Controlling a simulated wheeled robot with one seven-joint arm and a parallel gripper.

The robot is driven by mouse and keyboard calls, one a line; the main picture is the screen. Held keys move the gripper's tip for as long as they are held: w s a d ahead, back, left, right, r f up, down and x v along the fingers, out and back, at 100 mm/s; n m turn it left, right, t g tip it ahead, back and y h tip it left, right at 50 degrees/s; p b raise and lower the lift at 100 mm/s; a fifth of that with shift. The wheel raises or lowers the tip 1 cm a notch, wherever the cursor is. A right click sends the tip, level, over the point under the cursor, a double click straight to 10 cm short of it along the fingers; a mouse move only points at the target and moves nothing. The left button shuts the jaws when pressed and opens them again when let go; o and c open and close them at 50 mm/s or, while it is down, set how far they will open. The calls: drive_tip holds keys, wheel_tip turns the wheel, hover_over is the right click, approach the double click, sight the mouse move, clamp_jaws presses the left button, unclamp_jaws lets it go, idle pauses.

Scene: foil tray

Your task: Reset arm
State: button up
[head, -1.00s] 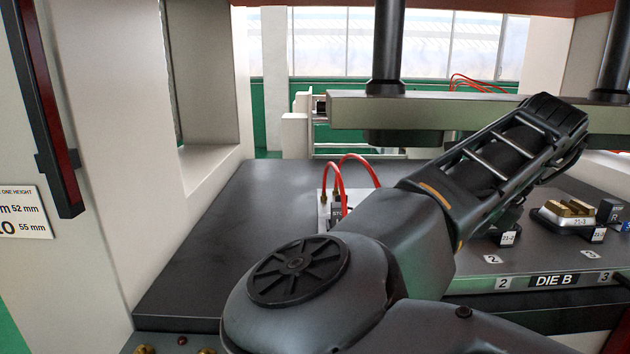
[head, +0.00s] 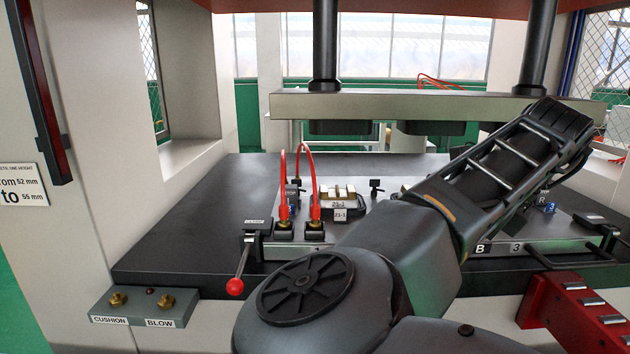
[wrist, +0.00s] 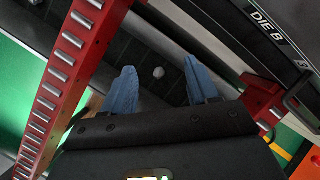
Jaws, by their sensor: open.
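My gripper (wrist: 164,92) shows in the wrist view with two blue fingers spread apart. It is open and nothing is between the fingers. Below it in that view lie a dark surface and a small pale round spot. In the head view my arm reaches across the right half of the picture, and the gripper itself is not visible there. The arm hides part of the die plate (head: 440,262) behind it.
The grey press bed (head: 200,225) carries a block labelled 21-1 (head: 340,205), red hoses (head: 312,165) and a clamp with a red-knobbed lever (head: 235,286). A red roller rail (head: 590,315) stands at right; rails also show in the wrist view (wrist: 65,75). The bed's left part is clear.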

drive_tip(key=s+d+f+n+t+h, duration=0.2)
drive_tip(key=s+d+f+n+h, duration=0.15)
drive_tip(key=d, duration=0.45)
drive_tip(key=s+d+f+n+t+h, duration=0.25)
drive_tip(key=d+n+h, duration=0.2)
drive_tip(key=d, duration=0.35)
drive_tip(key=s+d+f+n+t+h, duration=0.1)
drive_tip(key=s+d+f+n+h, duration=0.15)
drive_tip(key=s+d+h, duration=0.4)
drive_tip(key=s+a+f+n+t+y, duration=0.3)
drive_tip(key=s+a+f+n+y, duration=0.15)
drive_tip(key=s+a+n, duration=0.35)
drive_tip(key=s+a+f+n+t+y, duration=0.3)
drive_tip(key=s+a+f+n+y, duration=0.15)
drive_tip(key=s+n, duration=0.35)
drive_tip(key=s+a+r+y, duration=0.1)
drive_tip(key=s+a+r, duration=0.1)
drive_tip(key=s+a, duration=0.4)
drive_tip(key=s+a+r+y, duration=0.2)
drive_tip(key=s+a, duration=0.5)
drive_tip(key=s, duration=0.6)
drive_tip(key=shift+s, duration=0.35)
